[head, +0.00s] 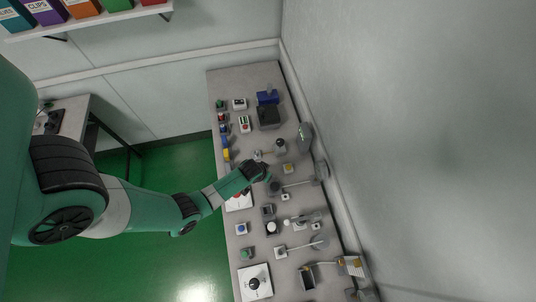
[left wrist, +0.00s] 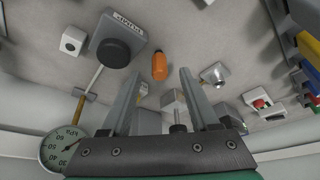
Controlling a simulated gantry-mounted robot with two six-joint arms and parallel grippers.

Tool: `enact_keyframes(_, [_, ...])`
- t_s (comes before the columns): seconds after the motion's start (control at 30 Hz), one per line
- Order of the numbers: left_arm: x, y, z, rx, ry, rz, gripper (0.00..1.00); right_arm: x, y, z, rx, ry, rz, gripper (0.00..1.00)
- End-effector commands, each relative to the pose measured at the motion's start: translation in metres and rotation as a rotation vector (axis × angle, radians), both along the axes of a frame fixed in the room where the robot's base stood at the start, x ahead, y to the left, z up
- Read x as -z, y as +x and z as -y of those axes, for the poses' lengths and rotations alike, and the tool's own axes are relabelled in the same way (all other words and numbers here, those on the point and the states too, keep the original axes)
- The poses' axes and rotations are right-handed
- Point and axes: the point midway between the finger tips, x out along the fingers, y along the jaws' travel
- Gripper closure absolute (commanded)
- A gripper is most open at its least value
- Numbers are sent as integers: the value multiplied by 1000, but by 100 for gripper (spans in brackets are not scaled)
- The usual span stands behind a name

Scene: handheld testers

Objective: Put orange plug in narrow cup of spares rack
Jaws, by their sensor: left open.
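The orange plug (left wrist: 159,66) lies on the grey bench surface in the left wrist view, a little beyond my fingertips and between their lines. My left gripper (left wrist: 161,72) is open and empty, with its two fingers spread apart and pointing toward the plug. In the head view my left gripper (head: 264,171) is over the middle of the bench, and I cannot pick out the plug there. I cannot tell which item is the spares rack or its narrow cup. My right gripper is not in view.
A grey labelled box with a dark round top (left wrist: 115,45) stands left of the plug in the left wrist view. A round dial gauge (left wrist: 64,150) is at lower left. The bench (head: 235,80) is crowded with small testers, and a wall (head: 420,150) runs along its right side.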

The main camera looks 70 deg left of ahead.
Motion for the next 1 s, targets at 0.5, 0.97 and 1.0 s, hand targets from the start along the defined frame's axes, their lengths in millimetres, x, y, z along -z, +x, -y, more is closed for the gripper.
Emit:
enact_keyframes(0.5, [16, 6, -5, 0, 1, 1, 73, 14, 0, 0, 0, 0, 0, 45])
enact_keyframes(0.97, [16, 6, -5, 0, 0, 0, 100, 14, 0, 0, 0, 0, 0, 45])
enact_keyframes(1.0, [16, 6, -5, 0, -1, 1, 100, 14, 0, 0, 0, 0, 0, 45])
